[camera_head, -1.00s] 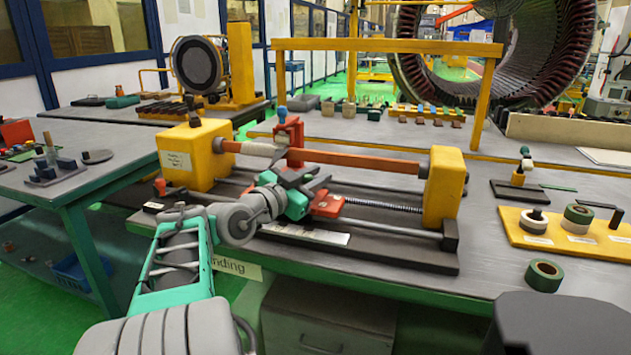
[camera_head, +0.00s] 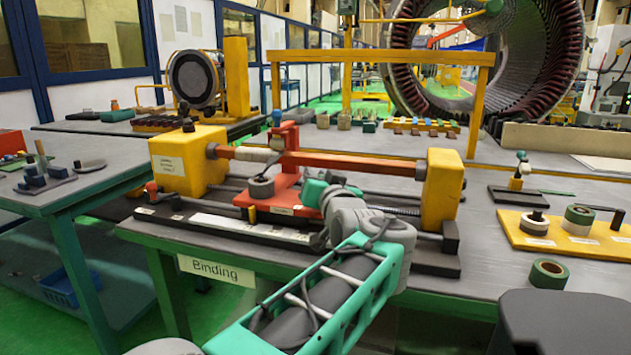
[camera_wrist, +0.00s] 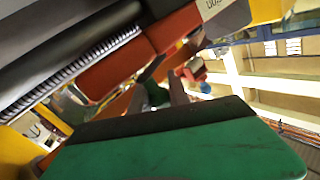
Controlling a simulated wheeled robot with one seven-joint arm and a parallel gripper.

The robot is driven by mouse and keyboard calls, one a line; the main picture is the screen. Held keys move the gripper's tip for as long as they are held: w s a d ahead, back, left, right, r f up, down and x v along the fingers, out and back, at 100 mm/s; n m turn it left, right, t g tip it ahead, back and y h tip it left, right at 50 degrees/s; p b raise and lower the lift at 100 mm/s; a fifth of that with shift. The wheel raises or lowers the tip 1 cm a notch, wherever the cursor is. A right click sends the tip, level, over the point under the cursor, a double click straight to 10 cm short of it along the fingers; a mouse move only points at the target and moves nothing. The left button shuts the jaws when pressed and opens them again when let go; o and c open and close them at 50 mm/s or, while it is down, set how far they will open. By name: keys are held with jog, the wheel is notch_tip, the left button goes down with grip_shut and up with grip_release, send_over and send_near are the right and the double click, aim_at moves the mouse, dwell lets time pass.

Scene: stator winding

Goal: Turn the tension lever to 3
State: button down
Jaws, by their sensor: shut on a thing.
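The winding fixture has a red carriage (camera_head: 285,196) under a horizontal orange bar (camera_head: 350,160). The carriage's upright post carries a blue knob (camera_head: 277,117). It also shows in the wrist view, with the blue knob (camera_wrist: 205,87) to the right of centre. My gripper (camera_head: 330,178) is at the right side of the carriage, partly hidden by my wrist. In the wrist view, its dark fingers close on a small dark green piece (camera_wrist: 155,95), which looks like the tension lever's handle. The lever's scale and its setting cannot be read.
Yellow end blocks (camera_head: 190,160) and (camera_head: 443,190) bound the fixture. A grey ring (camera_head: 261,187) sits on the carriage's left part. A tape board (camera_head: 560,230) and loose green roll (camera_head: 548,273) lie at the right. A yellow frame (camera_head: 380,50) stands behind.

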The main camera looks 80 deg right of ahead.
jog(key=n+t+y, duration=0.1)
jog(key=n+t+y+p, duration=0.1)
jog(key=t, duration=0.1)
jog(key=shift+d+r+p, duration=0.1)
jog(key=shift+d+p, duration=0.2)
jog(key=shift+w+d+n+t+y+p, duration=0.1)
jog(key=shift+w+n+t+y+p, duration=0.05)
jog(key=shift+n+t+y+p, duration=0.8)
jog(key=shift+t, duration=0.25)
jog(key=c, duration=1.3)
grip_release()
jog(key=shift+o, duration=0.2)
jog(key=shift+f+b, duration=0.2)
jog(key=shift+b, duration=0.15)
